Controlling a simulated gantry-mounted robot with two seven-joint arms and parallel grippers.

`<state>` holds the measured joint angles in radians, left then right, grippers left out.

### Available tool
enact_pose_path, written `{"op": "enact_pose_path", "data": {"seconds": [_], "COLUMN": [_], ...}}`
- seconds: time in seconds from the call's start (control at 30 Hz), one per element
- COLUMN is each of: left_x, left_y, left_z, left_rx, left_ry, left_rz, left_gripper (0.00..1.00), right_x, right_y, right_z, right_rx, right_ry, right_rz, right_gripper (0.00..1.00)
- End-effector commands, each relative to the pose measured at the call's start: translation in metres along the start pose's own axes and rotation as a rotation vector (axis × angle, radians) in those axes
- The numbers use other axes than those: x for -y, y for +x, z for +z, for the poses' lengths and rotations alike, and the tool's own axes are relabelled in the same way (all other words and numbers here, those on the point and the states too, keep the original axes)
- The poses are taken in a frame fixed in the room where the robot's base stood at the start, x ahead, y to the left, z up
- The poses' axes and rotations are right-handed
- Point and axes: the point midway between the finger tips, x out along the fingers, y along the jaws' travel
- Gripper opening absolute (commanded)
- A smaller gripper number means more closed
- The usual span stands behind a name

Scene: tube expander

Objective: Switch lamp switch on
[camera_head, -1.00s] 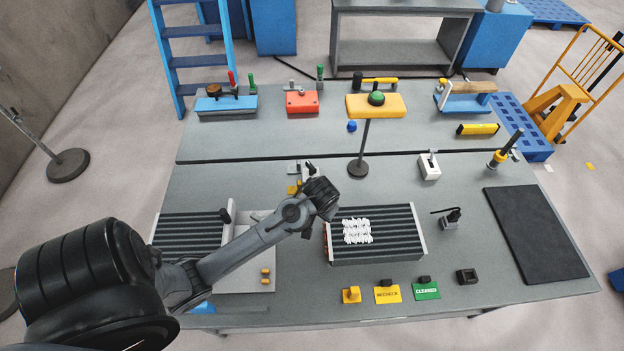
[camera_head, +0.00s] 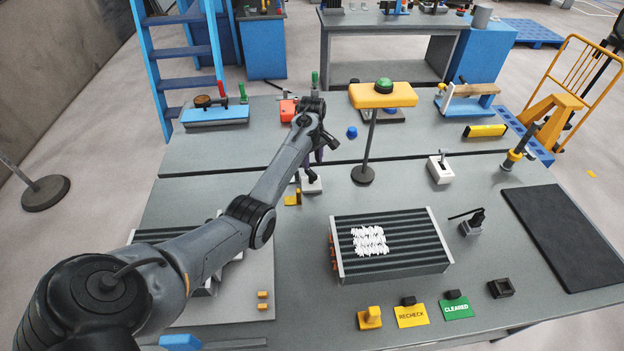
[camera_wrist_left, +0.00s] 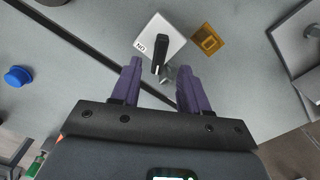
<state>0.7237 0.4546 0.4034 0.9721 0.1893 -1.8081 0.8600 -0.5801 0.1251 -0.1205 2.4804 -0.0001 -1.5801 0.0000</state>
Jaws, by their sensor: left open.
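A white switch box (camera_head: 311,186) stands on the table just left of the lamp's foot. My right gripper is out of view.
A second white switch (camera_head: 440,172) stands right of the lamp. A small yellow block (camera_wrist_left: 207,41) sits close beside the switch box. A blue cap (camera_head: 352,132) lies behind. A ribbed grey unit (camera_head: 390,245) stands in front. A black mat (camera_head: 565,235) lies at right.

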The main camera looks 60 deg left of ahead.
Motion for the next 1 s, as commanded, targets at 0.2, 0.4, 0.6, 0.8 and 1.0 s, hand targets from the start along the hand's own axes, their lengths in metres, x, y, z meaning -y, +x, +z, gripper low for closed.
{"op": "enact_pose_path", "data": {"seconds": [0.2,0.4,0.6,0.8,1.0], "left_x": [0.001,0.001,0.001,0.001,0.001], "left_y": [0.038,0.067,0.084,0.088,0.088], "left_z": [0.001,0.001,0.001,0.001,0.001], "left_rx": [0.001,0.000,-0.002,-0.002,-0.002], "left_ry": [0.003,0.002,0.004,0.004,0.004], "left_rz": [-0.004,-0.003,-0.002,-0.001,-0.001], "left_gripper": [0.45,0.45,0.45,0.45,0.45], "right_x": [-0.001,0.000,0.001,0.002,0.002], "right_y": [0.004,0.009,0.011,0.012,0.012], "right_z": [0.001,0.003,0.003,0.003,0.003], "right_rx": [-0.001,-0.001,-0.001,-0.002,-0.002], "right_ry": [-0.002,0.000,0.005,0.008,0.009], "right_rz": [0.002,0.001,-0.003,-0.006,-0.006], "right_gripper": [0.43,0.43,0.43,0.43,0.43]}}
